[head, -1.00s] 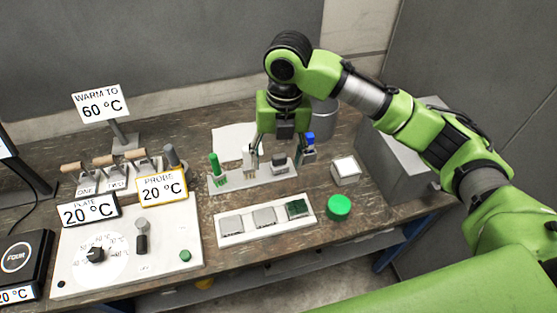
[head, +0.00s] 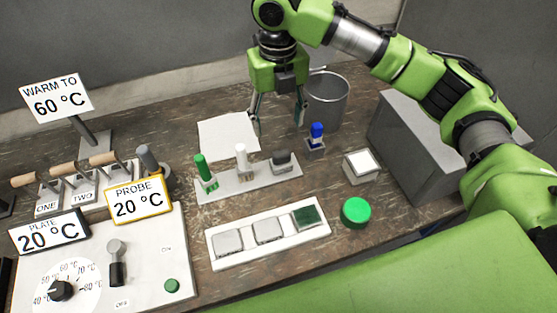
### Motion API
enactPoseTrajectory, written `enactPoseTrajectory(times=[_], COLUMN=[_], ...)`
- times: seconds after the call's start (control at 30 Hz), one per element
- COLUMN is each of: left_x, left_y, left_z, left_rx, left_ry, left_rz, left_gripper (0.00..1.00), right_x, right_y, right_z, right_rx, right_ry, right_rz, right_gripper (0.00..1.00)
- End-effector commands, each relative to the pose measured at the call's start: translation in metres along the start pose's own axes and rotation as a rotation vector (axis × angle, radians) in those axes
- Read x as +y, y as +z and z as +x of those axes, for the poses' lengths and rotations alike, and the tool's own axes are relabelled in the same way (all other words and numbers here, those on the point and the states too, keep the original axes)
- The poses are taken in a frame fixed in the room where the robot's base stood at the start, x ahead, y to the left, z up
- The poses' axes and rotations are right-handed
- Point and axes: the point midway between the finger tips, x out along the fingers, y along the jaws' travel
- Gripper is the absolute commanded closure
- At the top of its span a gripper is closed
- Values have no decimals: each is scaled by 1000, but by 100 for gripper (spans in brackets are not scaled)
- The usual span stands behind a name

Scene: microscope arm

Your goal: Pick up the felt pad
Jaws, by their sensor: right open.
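A white rack (head: 232,187) in the middle of the table holds an upright green piece (head: 200,168), an upright white piece (head: 241,158) and a low dark grey block (head: 281,159). The grey block may be the felt pad, but I cannot tell for sure. My right gripper (head: 278,123) points down with its fingers apart and nothing between them. It is behind and above the grey block, near a white sheet (head: 226,136). My left gripper is not in view.
A white tray (head: 268,254) with two grey pads and a green one lies in front. A green disc (head: 355,211), a white-topped block (head: 361,166), a blue-topped piece (head: 316,138) and a metal can (head: 325,100) stand right. A control panel (head: 135,265) fills the left.

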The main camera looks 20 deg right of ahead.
Motion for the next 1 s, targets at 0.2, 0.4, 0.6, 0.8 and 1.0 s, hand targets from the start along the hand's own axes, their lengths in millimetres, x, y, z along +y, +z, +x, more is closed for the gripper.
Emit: enactPoseTrajectory(times=[0.2,0.4,0.6,0.8,1.0], left_x=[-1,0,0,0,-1], left_y=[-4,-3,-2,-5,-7], left_z=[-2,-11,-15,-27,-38], left_rx=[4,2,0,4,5], left_ry=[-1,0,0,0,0], left_rz=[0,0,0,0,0], left_gripper=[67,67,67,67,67], right_x=[-1,-1,-1,-5,-8], right_y=[-1,-2,0,-3,-4], right_z=[24,64,87,102,132], right_rx=[4,4,1,3,3], right_ry=[-1,-1,0,-1,1], right_rz=[2,0,1,1,1], right_gripper=[42,42,42,42,42])
